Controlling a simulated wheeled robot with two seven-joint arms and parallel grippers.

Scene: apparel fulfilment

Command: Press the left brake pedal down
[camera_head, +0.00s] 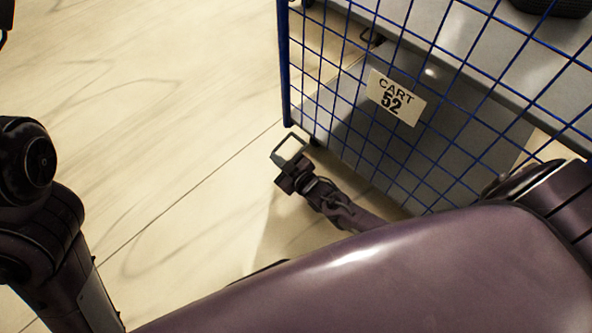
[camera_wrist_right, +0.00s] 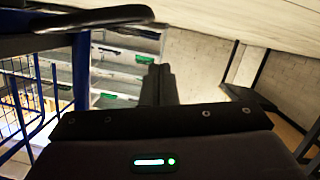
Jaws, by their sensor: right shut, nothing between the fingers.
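The blue wire-mesh cart (camera_head: 284,62) with the sign "CART 52" (camera_head: 396,98) stands at the upper right in the head view. A small dark part, perhaps a caster (camera_head: 315,140), shows at its near lower corner; I cannot make out a pedal there. My right gripper (camera_head: 289,138) is shut and empty, low beside this corner; I cannot tell whether it touches anything. In the right wrist view its dark fingers (camera_wrist_right: 158,84) are together. A dark rounded bar (camera_wrist_right: 105,17) by the blue post there may be the pedal.
Pale floor (camera_head: 190,90) lies open left of the cart. Shelves (camera_wrist_right: 118,65) with green-marked fronts and a grey wall (camera_wrist_right: 195,65) show in the right wrist view. The cart's mesh side stands close to my right arm.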

